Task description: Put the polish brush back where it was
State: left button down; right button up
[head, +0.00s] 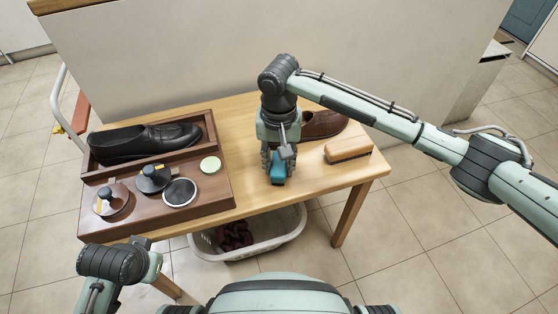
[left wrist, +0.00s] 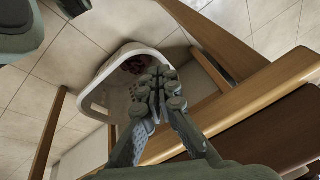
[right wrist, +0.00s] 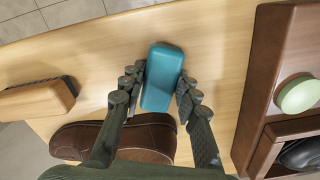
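A teal block (head: 277,165) with rounded edges lies on the table; it also shows in the right wrist view (right wrist: 162,80). I cannot tell whether it is the polish brush. My right gripper (head: 278,160) is over it, fingers pointing down. In the right wrist view its fingers (right wrist: 159,92) stand spread on either side of the block, with no clear grip. A wooden brush (head: 348,148) with dark bristles lies to the right; it also shows in the right wrist view (right wrist: 38,98). My left gripper (left wrist: 158,90) is empty, fingertips together, low beside the table.
A dark wooden tray (head: 218,190) at left holds a black shoe (head: 140,142), two knobbed round pieces, a dark disc (head: 180,192) and a pale green disc (head: 210,164). A brown shoe (head: 322,124) lies behind the right gripper. A white basket (head: 285,235) stands below.

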aim_at(279, 163)
jog(key=o, duration=0.4)
jog(key=shift+c, duration=0.2)
pick_arm(q)
jog(key=shift+f, duration=0.3)
jog(key=shift+s, duration=0.1)
pick_arm(e)
jog(key=shift+r, duration=0.15)
notch_tip(279, 163, up, 3)
jog(key=shift+f, duration=0.15)
pick_arm(q)
jog(key=f, duration=0.1)
jog(key=w+f+p, duration=0.1)
jog(key=shift+w+d+f, duration=0.1)
jog(key=shift+d+f, duration=0.05)
jog(key=shift+f, duration=0.2)
pick_arm(e)
notch_tip(279, 163, up, 9)
jog(key=shift+r, duration=0.2)
